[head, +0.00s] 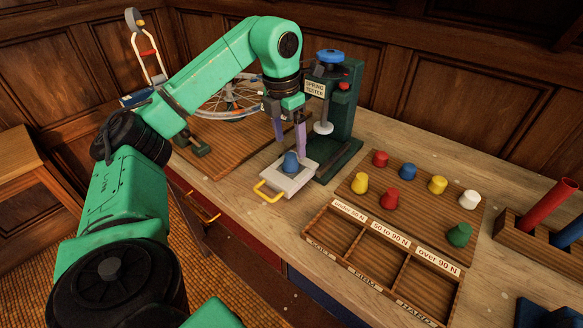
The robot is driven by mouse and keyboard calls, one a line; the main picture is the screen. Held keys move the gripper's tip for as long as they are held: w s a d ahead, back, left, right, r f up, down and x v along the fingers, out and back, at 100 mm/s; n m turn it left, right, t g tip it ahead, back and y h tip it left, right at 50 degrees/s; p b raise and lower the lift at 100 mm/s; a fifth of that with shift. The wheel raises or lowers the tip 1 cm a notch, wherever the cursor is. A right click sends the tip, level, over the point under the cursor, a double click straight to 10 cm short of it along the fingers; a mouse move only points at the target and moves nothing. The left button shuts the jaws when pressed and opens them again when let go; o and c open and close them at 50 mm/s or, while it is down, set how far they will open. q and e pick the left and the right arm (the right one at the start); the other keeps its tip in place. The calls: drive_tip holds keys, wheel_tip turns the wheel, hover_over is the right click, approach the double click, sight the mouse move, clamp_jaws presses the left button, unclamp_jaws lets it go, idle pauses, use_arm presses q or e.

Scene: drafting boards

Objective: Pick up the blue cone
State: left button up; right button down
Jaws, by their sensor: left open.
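One blue cone (290,163) stands upright on a small grey tray (273,183) with a yellow handle, in front of the green spring tester (345,115). A second blue cone (409,172) stands on the wooden board with other coloured cones. My left gripper (290,146) points down with its purple fingers apart, above and just behind the cone on the tray. It is open and holds nothing; whether a finger touches the cone cannot be told. My right gripper is not in view.
Red, yellow, white and green cones stand on the board (355,204) at right. A three-compartment wooden sorting box (342,262) lies in front, empty. A spoked wheel (235,97) lies behind my left arm. A rack with red and blue tubes (508,227) is at far right.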

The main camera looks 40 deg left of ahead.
sight(290, 155)
use_arm(q)
wheel_tip(290, 155, down, 5)
drive_tip(key=shift+d+f+p, duration=0.1)
drive_tip(key=shift+p, duration=0.3)
drive_tip(key=shift+w+f, duration=0.2)
drive_tip(key=shift+f, duration=0.1)
clamp_jaws()
drive_tip(key=shift+r, duration=0.15)
